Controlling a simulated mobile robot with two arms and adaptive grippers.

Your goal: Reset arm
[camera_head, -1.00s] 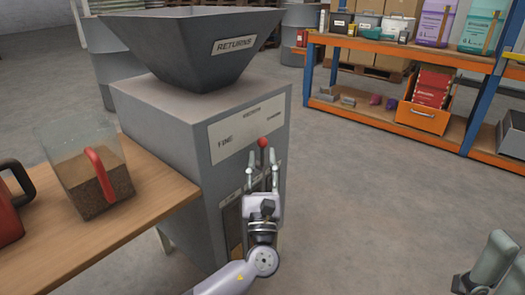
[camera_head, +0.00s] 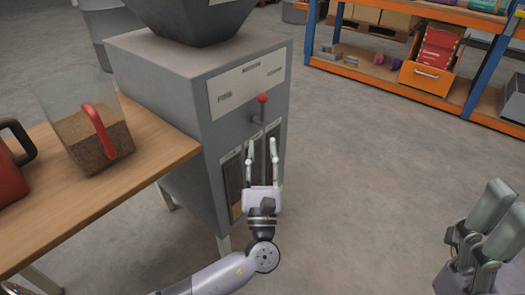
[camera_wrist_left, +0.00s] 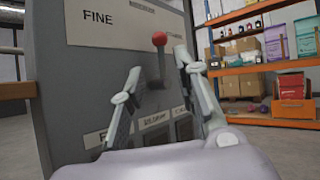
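My left gripper (camera_head: 260,148) is open and empty, below and apart from the knob. In the left wrist view, the red knob (camera_wrist_left: 159,39) shows between the spread fingers of my left gripper (camera_wrist_left: 160,75), beyond them. My right gripper (camera_head: 500,205) is at the lower right edge, partly cut off; its fingers look apart with nothing between them.
A wooden table (camera_head: 150,205) at the left holds a clear scoop of brown grain with a red handle (camera_head: 98,130) and a red container (camera_head: 10,175). An orange and blue shelf (camera_head: 385,90) stands at the back right. The floor between is clear.

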